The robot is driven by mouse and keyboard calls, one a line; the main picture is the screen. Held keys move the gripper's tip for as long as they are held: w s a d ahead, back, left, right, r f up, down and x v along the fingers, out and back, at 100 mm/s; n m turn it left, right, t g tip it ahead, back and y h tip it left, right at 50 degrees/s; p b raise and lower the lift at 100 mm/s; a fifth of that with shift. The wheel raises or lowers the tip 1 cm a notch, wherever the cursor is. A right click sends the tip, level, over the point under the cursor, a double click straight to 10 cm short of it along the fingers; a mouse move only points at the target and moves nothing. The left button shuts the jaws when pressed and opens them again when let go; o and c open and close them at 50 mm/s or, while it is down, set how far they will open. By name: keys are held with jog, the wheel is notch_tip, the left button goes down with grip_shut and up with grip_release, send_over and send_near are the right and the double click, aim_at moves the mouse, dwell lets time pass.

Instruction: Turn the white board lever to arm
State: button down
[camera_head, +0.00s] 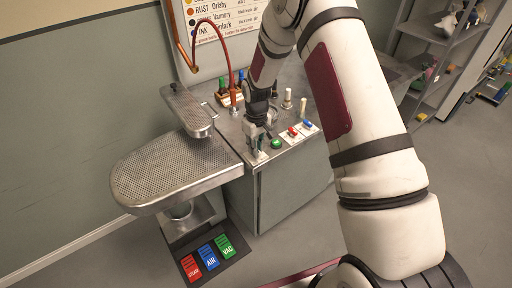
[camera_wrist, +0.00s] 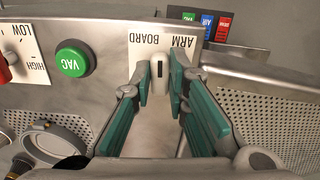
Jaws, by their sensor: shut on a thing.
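The white lever (camera_wrist: 158,70) stands on a white plate (camera_wrist: 137,42) lettered BOARD and ARM. The lettering reads upside down in the wrist view. The lever's end with a dark slot lies between the green-padded fingers of my gripper (camera_wrist: 161,76), which is shut on it. The lever's base and its exact angle are partly hidden by the fingers. In the head view my gripper (camera_head: 259,141) points down at the near left corner of the metal console; the lever itself is hidden there.
A green VAC button (camera_wrist: 74,58) is beside the plate; red (camera_head: 293,131) and blue (camera_head: 308,124) controls follow along the console. The perforated board (camera_head: 165,175) and a smaller metal arm (camera_head: 188,110) stand left. Coloured pedals (camera_head: 208,255) are on the floor.

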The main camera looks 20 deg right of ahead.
jog(key=m+b, duration=0.1)
jog(key=m, duration=0.6)
jog(key=shift+a+b, duration=0.1)
jog(key=shift+b, duration=0.25)
dwell(0.4)
jog(key=c, duration=1.6)
grip_release()
jog(key=shift+o, duration=0.2)
notch_tip(320, 180, up, 12)
